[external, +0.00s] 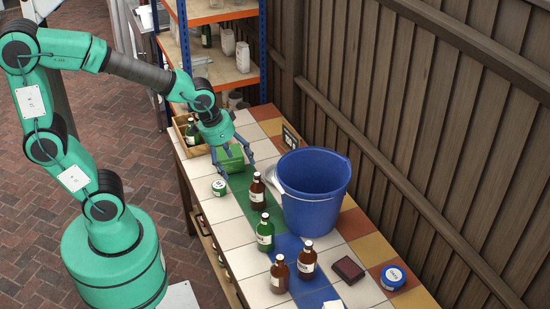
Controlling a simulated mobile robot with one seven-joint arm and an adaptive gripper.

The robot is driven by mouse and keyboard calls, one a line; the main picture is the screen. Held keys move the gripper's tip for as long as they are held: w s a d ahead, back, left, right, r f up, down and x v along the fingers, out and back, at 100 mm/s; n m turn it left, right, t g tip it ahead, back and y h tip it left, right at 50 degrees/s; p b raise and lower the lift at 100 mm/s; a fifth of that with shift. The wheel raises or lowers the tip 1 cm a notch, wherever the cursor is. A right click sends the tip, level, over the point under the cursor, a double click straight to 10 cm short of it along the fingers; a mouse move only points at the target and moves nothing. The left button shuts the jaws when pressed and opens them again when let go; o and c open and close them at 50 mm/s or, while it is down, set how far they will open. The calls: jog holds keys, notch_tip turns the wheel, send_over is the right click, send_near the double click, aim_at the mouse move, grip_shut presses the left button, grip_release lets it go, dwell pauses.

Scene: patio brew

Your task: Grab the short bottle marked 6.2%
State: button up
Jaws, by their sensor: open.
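A brown bottle (257,191) stands just to the right and nearer the camera. A green bottle (265,235) stands nearer still. Two brown bottles, one (307,262) by the bucket side and one (280,275) to its left, stand at the near end. All are upright with pale labels. The print is too small to read, so I cannot tell which is marked 6.2%.
A large blue bucket (315,195) stands right of the bottles. A green-and-white tin (219,187) sits left of the brown bottle. A wooden crate (186,144) holds a green bottle. A dark block (347,269) and blue round tin (392,277) lie near right. A shelf (222,55) stands behind.

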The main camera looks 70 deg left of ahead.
jog(key=w+d+f+g, duration=0.15)
jog(key=w+f, duration=0.35)
jog(key=f, duration=0.6)
send_over(261, 223)
jog(key=f, duration=0.6)
jog(key=s+f, duration=0.1)
jog(key=f, duration=0.3)
jog(key=shift+d, duration=0.15)
jog(key=shift+f, duration=0.25)
jog(key=shift+f, duration=0.1)
jog(key=shift+g, duration=0.25)
jog(key=f, duration=0.2)
jog(key=f+b, duration=0.1)
jog(key=f, duration=0.1)
jog(key=w+f+b, duration=0.1)
jog(key=f, duration=0.2)
jog(key=shift+w+f, duration=0.2)
jog(key=shift+f, duration=0.45)
jog(key=shift+w+f+b, duration=0.2)
jog(key=shift+f+b, duration=0.1)
jog(key=shift+f, duration=0.55)
jog(key=shift+w+f+b, duration=0.2)
jog(key=shift+f+b, duration=0.05)
jog(key=shift+f, duration=0.6)
jog(key=shift+w+f+b, duration=0.2)
jog(key=shift+f+b, duration=0.1)
jog(key=shift+f, duration=0.55)
